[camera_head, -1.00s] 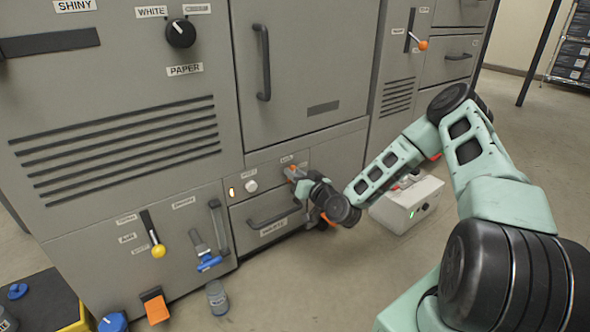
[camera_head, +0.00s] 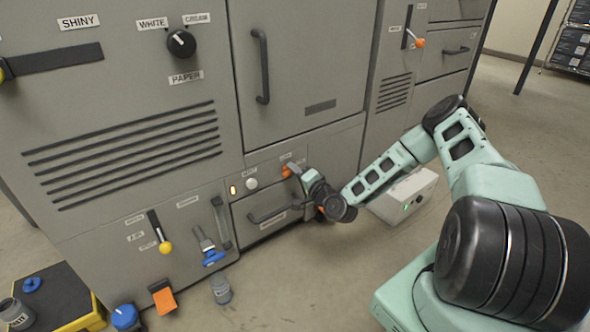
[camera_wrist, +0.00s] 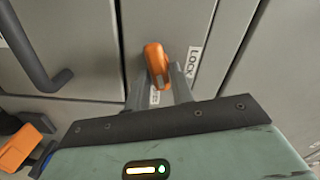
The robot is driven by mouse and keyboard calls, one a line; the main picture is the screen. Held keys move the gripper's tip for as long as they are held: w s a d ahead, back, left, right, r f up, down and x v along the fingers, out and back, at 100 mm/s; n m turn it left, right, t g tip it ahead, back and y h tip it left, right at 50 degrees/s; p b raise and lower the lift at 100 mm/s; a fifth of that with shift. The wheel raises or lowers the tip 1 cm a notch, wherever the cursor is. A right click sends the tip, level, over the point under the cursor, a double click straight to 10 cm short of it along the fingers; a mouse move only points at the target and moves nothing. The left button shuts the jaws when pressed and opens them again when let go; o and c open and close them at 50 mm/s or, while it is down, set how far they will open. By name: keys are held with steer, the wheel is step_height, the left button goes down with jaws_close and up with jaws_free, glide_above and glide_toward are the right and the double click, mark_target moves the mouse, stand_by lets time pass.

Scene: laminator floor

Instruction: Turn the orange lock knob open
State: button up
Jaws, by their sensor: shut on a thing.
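The orange lock knob (camera_head: 287,171) sits on the grey panel strip above a drawer, to the right of a white button. In the wrist view the knob (camera_wrist: 157,64) stands out from the panel beside a LOCK label (camera_wrist: 192,62). A second label lies partly hidden below it. My gripper (camera_head: 299,174) is at the knob, its fingers (camera_wrist: 160,86) shut on it. The fingers cover the lower part of the knob in the wrist view.
A drawer with a dark handle (camera_head: 268,214) is just below the knob. A white box (camera_head: 405,197) stands on the floor behind my arm. A yellow-knobbed lever (camera_head: 165,247), a blue valve handle (camera_head: 213,257) and an orange pedal (camera_head: 164,300) are to the left.

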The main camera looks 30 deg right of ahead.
steer(key=shift+f+m, duration=0.2)
steer(key=shift+m, duration=1.5)
steer(key=shift+p, duration=0.3)
steer(key=o, duration=1)
steer(key=s+p, duration=0.2)
steer(key=s, duration=0.3)
steer(key=s+p, duration=0.1)
steer(key=s, duration=0.5)
steer(key=s+p, duration=0.2)
steer(key=s, duration=0.4)
steer(key=shift+s+d+p, duration=0.25)
steer(key=shift+d+p, duration=0.05)
